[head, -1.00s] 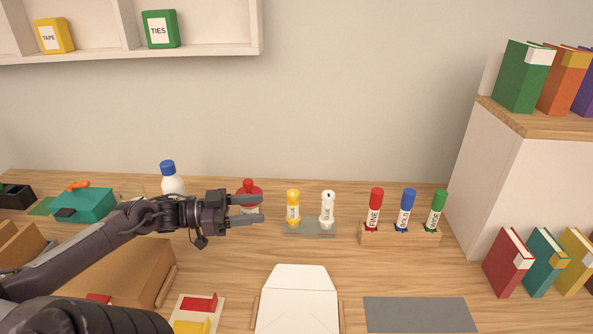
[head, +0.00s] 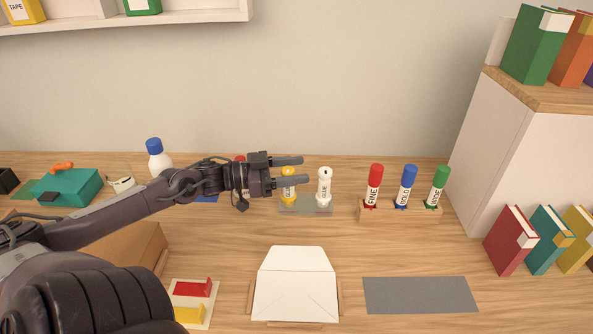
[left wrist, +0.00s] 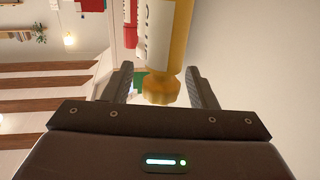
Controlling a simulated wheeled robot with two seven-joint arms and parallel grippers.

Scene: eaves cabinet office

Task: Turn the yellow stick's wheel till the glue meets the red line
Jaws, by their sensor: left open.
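The yellow glue stick (head: 289,195) stands upright on a small grey-green base (head: 305,211), left of a white glue stick (head: 324,190). My left gripper (head: 297,171) is open, its fingers pointing right across the yellow stick's top in the head view. In the left wrist view the yellow stick (left wrist: 180,35) runs down from the top edge, and its ridged yellow wheel (left wrist: 160,90) appears between the two open fingers. I cannot tell whether either finger touches it. No red line or glue level can be made out. My right gripper is not in view.
A wooden rack (head: 400,212) with red, blue and green markers stands right of the sticks. A white envelope (head: 295,285) and a grey mat (head: 420,295) lie in front. A white bottle (head: 160,163) stands behind my left arm.

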